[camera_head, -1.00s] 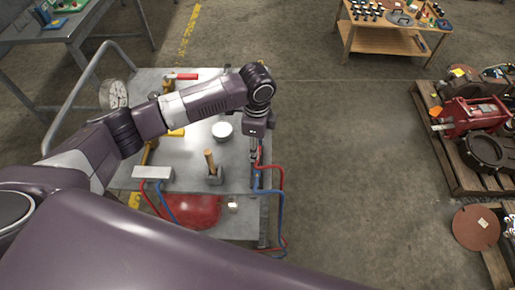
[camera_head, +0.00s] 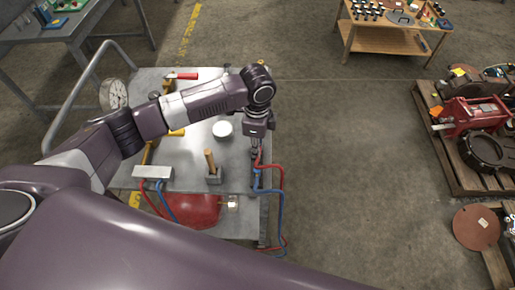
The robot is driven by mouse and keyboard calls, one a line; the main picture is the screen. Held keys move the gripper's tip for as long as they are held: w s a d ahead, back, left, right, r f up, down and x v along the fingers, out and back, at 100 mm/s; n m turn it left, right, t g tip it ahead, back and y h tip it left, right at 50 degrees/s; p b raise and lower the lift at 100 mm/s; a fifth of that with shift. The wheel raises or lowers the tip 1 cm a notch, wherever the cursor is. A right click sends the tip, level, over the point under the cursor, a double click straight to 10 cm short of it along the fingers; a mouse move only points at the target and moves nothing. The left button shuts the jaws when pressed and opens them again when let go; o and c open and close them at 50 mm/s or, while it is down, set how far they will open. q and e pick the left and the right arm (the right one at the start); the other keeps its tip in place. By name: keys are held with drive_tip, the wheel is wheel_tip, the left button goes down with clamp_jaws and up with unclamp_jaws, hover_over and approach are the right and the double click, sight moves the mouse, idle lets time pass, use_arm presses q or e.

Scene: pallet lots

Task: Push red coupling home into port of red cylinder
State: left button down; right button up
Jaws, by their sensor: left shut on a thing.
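My left gripper (camera_head: 256,150) points down at the right edge of the metal cart top. It is shut on the end of the red hose (camera_head: 281,180), where the red coupling is; the fingers largely hide the coupling. A blue hose (camera_head: 282,205) runs beside the red one. My right gripper is not in view.
A loaded pallet (camera_head: 450,160) stands right. The floor between is clear.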

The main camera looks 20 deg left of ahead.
use_arm(q)
drive_tip(key=shift+r, duration=0.15)
wheel_tip(320, 180, up, 20)
drive_tip(key=b, duration=0.1)
drive_tip(key=shift+b, duration=0.4)
drive_tip(key=s+a+f+n, duration=0.2)
drive_tip(key=s+f+n, duration=0.6)
drive_tip(key=s, duration=0.1)
drive_tip(key=s+a+f+n, duration=0.2)
drive_tip(key=s+f+n, duration=0.6)
drive_tip(key=f+n, duration=0.1)
drive_tip(key=shift+s+f, duration=0.2)
drive_tip(key=shift+s, duration=0.2)
